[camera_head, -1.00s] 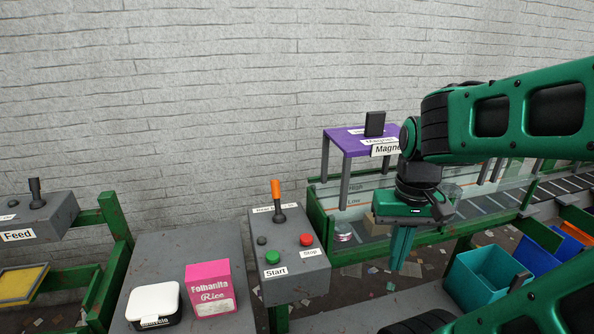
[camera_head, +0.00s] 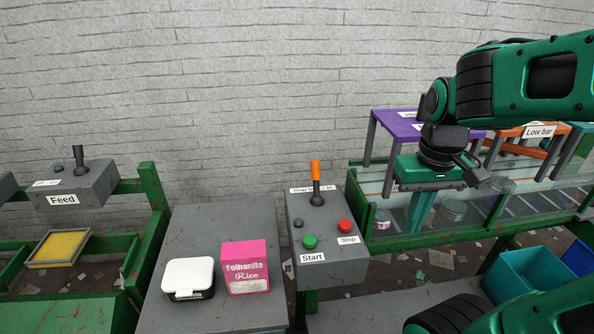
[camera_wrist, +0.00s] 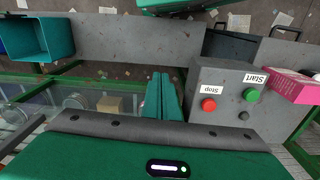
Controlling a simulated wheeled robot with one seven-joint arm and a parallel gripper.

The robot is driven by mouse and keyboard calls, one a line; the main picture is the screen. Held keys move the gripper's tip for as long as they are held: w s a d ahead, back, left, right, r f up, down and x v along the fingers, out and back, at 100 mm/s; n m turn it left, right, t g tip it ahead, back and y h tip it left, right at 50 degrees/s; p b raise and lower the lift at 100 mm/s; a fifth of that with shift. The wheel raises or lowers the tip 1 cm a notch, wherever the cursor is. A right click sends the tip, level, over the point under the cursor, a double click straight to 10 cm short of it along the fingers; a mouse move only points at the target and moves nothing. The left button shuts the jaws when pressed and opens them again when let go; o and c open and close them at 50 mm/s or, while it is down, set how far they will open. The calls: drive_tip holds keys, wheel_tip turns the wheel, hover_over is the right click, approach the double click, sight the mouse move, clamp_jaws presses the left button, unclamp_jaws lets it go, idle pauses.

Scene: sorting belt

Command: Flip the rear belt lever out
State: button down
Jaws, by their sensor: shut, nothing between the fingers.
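The rear belt lever (camera_head: 316,180) is a black stick with an orange grip. The box also carries a green Start button (camera_head: 310,242) and a red Stop button (camera_head: 345,226). My gripper (camera_head: 419,220) is shut and empty, pointing down to the right of the box and apart from the lever. In the wrist view the shut fingers (camera_wrist: 162,92) are beside the box, with both buttons in sight; the lever does not show there.
A Feed box (camera_head: 76,185) is farther left. A purple stand (camera_head: 395,125) and glass-sided belt are behind my gripper. A teal bin (camera_head: 525,274) is at right.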

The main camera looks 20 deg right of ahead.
drive_tip(key=w+a+n, duration=0.2)
drive_tip(key=w+a, duration=0.1)
drive_tip(key=w+a+n, duration=0.2)
drive_tip(key=w+a, duration=0.2)
drive_tip(key=w+a+n, duration=0.2)
drive_tip(key=w+a, duration=0.1)
drive_tip(key=shift+w+a+r+h, duration=0.2)
drive_tip(key=shift+a+r+h, duration=0.1)
drive_tip(key=shift+r, duration=0.1)
drive_tip(key=w+a+f+n+t+h, duration=0.1)
drive_tip(key=w+a+n, duration=0.25)
drive_tip(key=a, duration=0.45)
drive_tip(key=w+a+f+n+t+h, duration=0.1)
drive_tip(key=w+a+n, duration=0.25)
drive_tip(key=a, duration=0.45)
drive_tip(key=w+d+m+t+h, duration=0.1)
drive_tip(key=w+d+m+h, duration=0.1)
drive_tip(key=w+h, duration=0.8)
drive_tip(key=shift+d+r+t+h, duration=0.2)
drive_tip(key=shift+d+t+h, duration=0.2)
drive_tip(key=shift+h, duration=0.7)
